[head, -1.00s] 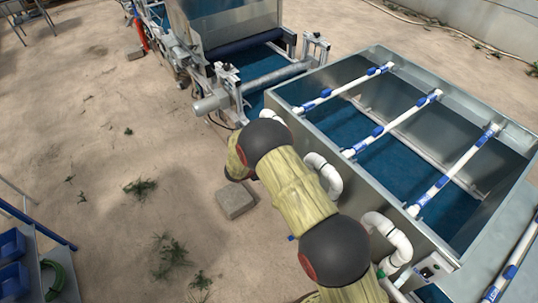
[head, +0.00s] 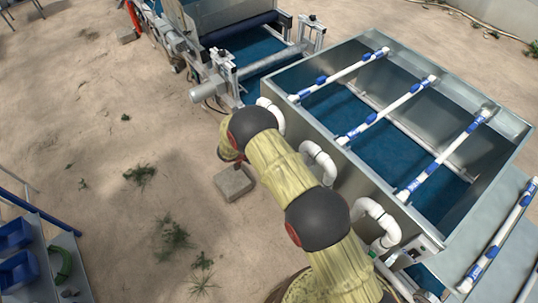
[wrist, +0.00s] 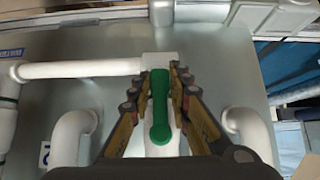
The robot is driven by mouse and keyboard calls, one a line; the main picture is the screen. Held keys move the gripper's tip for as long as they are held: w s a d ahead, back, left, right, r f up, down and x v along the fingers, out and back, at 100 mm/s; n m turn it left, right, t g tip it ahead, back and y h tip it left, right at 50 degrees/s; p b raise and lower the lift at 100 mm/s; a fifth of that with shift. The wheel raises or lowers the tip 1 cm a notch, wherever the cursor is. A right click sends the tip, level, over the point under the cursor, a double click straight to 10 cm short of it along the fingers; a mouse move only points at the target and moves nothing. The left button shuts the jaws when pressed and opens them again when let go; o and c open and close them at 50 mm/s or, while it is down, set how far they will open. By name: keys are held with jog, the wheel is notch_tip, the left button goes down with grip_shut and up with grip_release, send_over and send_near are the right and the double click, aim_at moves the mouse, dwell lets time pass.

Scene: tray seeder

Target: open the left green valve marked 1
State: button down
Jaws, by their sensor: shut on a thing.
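In the wrist view a green valve handle (wrist: 159,108) lies lengthwise along an upright white pipe, below a junction with a horizontal pipe. My gripper (wrist: 163,88) has its fingers on both sides of this handle and is shut on it. The number of this valve is not visible. In the head view my gripper and the held handle are hidden behind my arm. A small green part (head: 372,254) shows beside a white pipe at the tank's near corner.
White bent pipes (wrist: 72,137) and (wrist: 243,125) flank the gripper, and a horizontal pipe (wrist: 80,69) runs left. The metal tank (head: 330,150) stands right of my arm. A grey block (head: 233,183) lies on the sandy ground.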

jog(key=c, duration=1.7)
grip_release()
jog(key=shift+o, duration=0.3)
jog(key=v, duration=1.2)
